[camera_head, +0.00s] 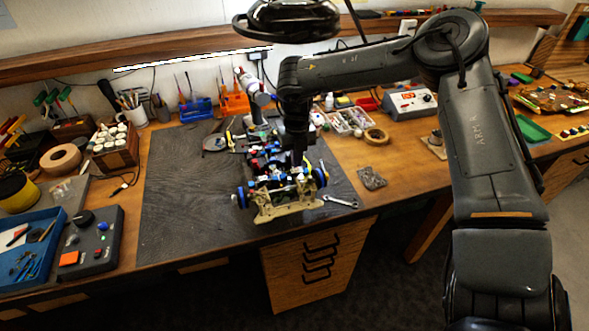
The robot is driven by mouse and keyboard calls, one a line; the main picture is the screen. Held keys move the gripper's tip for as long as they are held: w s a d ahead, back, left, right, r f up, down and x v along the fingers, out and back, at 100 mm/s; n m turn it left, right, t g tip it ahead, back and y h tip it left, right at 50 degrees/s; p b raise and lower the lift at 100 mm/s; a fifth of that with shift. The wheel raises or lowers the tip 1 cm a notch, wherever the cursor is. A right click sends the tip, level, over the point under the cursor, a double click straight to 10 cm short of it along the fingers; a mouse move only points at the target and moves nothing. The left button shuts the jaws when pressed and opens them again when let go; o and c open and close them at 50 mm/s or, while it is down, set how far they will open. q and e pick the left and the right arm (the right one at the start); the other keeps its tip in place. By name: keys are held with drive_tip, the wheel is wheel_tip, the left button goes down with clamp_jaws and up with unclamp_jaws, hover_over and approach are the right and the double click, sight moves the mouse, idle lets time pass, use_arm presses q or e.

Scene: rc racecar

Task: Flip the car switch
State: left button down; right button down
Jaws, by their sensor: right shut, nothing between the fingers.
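The RC car (285,197) sits on the dark mat (180,190) in the middle of the workbench. Its tan bumper faces the front edge, and blue wheel parts show at its sides. My right gripper (299,158) points down over the car's rear-middle part, shut with nothing in it. I cannot tell whether its tips touch the car. The car's switch is too small to make out or is hidden by the gripper and arm. My left gripper is not in view.
A wrench (341,201) lies right of the car. A control box (92,243) and blue tray (30,250) are at left. The mat's left half is clear.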

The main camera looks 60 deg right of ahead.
drive_tip(key=shift+f+b, duration=0.6)
drive_tip(key=shift+f, duration=0.2)
drive_tip(key=shift+r, duration=0.1)
drive_tip(key=shift+r+p, duration=2.45)
drive_tip(key=shift+r, duration=1)
drive_tip(key=shift+s+a, duration=0.1)
